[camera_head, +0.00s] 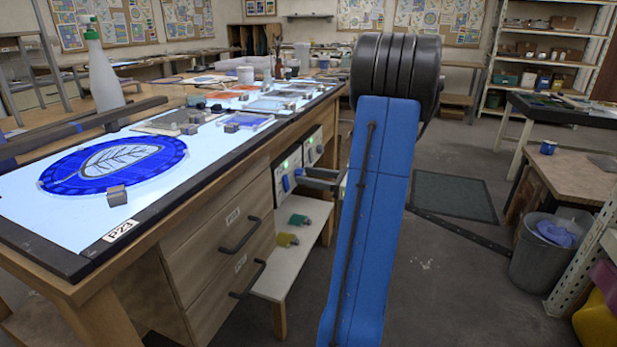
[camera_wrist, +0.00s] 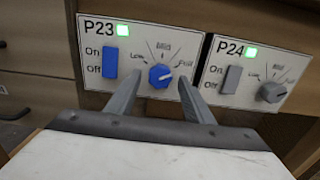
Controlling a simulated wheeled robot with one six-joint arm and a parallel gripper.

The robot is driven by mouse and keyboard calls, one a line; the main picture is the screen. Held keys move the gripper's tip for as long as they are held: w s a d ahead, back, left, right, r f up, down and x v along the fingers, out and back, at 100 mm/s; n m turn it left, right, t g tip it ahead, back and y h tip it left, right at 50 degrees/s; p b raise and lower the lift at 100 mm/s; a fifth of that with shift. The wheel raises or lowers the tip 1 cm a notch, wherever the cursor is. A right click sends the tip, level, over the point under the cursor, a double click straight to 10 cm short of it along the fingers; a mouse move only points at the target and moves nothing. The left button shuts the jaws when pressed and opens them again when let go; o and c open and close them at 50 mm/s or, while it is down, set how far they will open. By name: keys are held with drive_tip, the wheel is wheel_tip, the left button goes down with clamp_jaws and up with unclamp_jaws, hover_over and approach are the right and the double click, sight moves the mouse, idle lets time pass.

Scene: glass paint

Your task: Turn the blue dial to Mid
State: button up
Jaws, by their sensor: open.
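The blue dial (camera_wrist: 159,76) is on the white P23 panel (camera_wrist: 98,38) in the wrist view. Marks for Low, a middle setting and Full fan out above it. Its pointer is too small to read surely; it seems to face up and to the right. My gripper (camera_wrist: 160,79) is open, with one finger on each side of the dial in the picture. I cannot tell whether the fingers touch it. In the head view my gripper (camera_head: 312,179) reaches the panels at the table's side, and the dial is hard to make out.
A blue On/Off switch (camera_wrist: 110,60) sits left of the dial, under a lit green light. The P24 panel (camera_wrist: 248,62) with a grey switch and a grey dial (camera_wrist: 271,92) is close on the right. A low shelf (camera_head: 283,262) holding small bottles stands below.

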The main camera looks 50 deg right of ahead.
drive_tip(key=shift+w+a, duration=0.1)
drive_tip(key=shift+w, duration=0.1)
drive_tip(key=c, duration=1)
drive_tip(key=shift+c, duration=0.2)
drive_tip(key=shift+n, duration=0.3)
drive_tip(key=n, duration=1.1)
drive_tip(key=shift+n, duration=0.3)
